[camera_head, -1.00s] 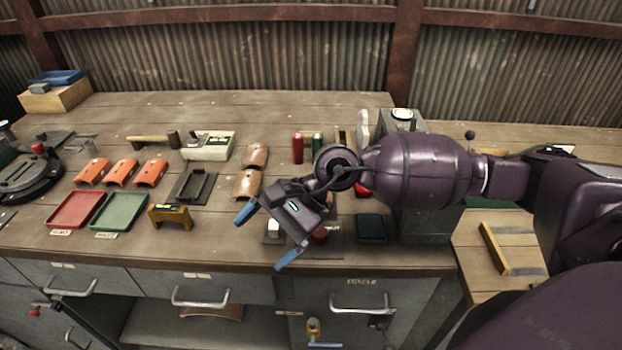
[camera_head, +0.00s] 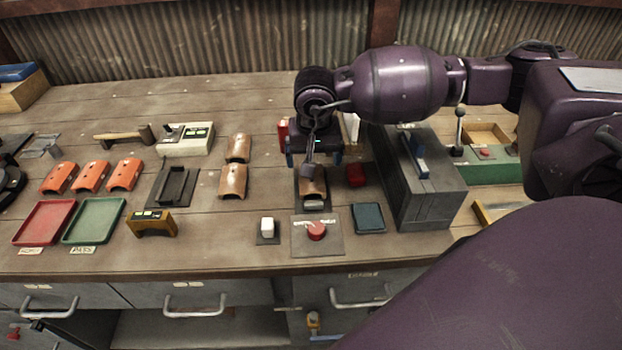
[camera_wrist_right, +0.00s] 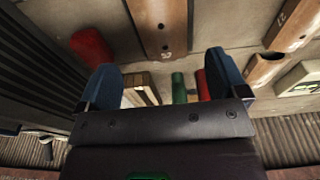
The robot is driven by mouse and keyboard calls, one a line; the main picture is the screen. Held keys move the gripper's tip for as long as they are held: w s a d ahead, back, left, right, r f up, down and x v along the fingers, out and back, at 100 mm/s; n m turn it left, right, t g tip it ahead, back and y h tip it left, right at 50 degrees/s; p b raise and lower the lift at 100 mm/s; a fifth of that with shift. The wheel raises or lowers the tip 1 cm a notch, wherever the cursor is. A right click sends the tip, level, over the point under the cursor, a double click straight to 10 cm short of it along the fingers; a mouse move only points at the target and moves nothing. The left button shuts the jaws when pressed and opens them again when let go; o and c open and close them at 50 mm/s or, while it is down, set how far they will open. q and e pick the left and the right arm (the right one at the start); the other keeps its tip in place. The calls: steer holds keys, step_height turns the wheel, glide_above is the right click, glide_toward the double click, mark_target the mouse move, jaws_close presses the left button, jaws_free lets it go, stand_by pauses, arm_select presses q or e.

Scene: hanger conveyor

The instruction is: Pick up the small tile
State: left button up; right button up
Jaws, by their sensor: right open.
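A brown curved tile (camera_head: 313,188) sits on a small dark holder with a pale label, to the left of the grey box. It shows in the wrist view (camera_wrist_right: 160,22) at the top, with small holes in it. My right gripper (camera_head: 314,160) is above its far end, fingers open and empty. In the wrist view the blue fingertips (camera_wrist_right: 165,76) stand apart to the tile's left and right. Two more brown tiles (camera_head: 233,182) lie to the left, and several orange tiles (camera_head: 90,177) lie farther left. I cannot tell which tile is the small one. My left gripper is out of view.
A red block (camera_head: 355,175) and the tall grey box (camera_head: 412,180) stand close on the right. Green (camera_wrist_right: 178,88) and red cylinders (camera_wrist_right: 203,84) stand behind.

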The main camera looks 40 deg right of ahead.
mark_target(316, 185)
steer(key=shift+w+f, duration=0.2)
steer(key=shift+f, duration=1.45)
steer(key=shift+w+f, duration=0.15)
steer(key=shift+f, duration=1.45)
steer(key=c, duration=1)
steer(key=shift+c, duration=0.2)
steer(key=shift+r, duration=0.15)
